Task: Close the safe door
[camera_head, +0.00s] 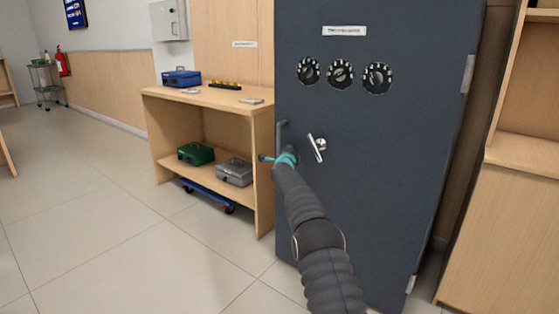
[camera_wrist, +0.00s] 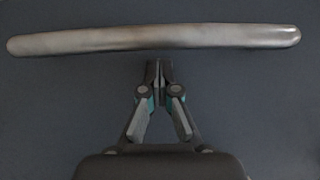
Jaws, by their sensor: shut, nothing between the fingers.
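The safe door (camera_head: 425,150) is a tall dark blue-grey panel with hinges on its right edge. Whether it stands slightly ajar I cannot tell. Contact with the bar is not visible.
A wooden shelf unit (camera_head: 262,190) stands left of the door, with a blue box (camera_head: 181,77) on top and green (camera_head: 195,153) and grey (camera_head: 234,172) boxes inside. A wooden cabinet (camera_head: 510,235) stands close on the right. The floor at left is clear.

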